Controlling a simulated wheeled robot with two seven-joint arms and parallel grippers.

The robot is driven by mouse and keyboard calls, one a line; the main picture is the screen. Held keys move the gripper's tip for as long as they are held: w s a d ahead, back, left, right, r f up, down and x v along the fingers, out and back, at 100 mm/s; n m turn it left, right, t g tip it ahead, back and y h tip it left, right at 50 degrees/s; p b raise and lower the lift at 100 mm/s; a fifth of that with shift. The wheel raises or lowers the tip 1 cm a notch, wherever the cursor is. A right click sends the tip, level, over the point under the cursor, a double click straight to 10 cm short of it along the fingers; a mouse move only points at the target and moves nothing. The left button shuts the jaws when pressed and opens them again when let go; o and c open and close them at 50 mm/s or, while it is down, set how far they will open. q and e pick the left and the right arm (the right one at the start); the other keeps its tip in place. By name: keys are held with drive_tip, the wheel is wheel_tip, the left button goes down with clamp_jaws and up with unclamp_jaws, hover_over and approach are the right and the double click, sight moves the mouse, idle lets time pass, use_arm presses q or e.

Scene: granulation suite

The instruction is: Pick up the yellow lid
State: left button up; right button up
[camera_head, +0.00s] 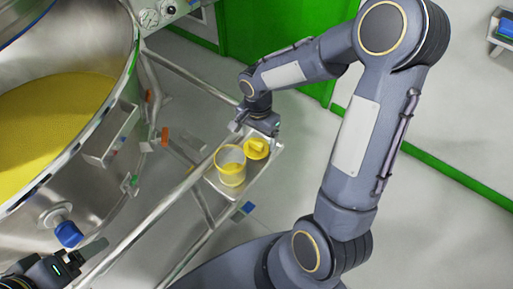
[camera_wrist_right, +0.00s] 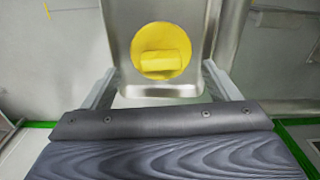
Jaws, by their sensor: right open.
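The yellow lid (camera_head: 256,149) lies on a small metal tray (camera_head: 256,173), beside a clear container (camera_head: 231,166) with yellow contents. In the right wrist view the lid (camera_wrist_right: 162,50) is round with a raised bar-shaped grip across it, on the metal tray (camera_wrist_right: 124,60). My right gripper (camera_head: 257,131) is just behind the lid in the head view. Its fingers (camera_wrist_right: 160,84) are open and apart, with nothing between them, and the lid shows beyond them. My left gripper (camera_head: 92,255) is at the lower left, away from the lid; its jaw opening is unclear.
A large steel vessel (camera_head: 95,165) holding yellow material (camera_head: 50,118) fills the left side. Metal rails (camera_head: 150,220) run past it to the tray. A blue-ended fitting (camera_head: 68,233) sticks out of the vessel. Open floor (camera_head: 440,220) lies at the right.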

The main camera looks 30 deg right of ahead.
sight(256, 142)
drive_tip(key=f, duration=0.2)
drive_tip(key=shift+a+f, duration=0.3)
drive_tip(key=shift+f, duration=0.5)
drive_tip(key=c, duration=0.7)
drive_tip(key=shift+d+r, duration=0.1)
drive_tip(key=shift+r, duration=0.05)
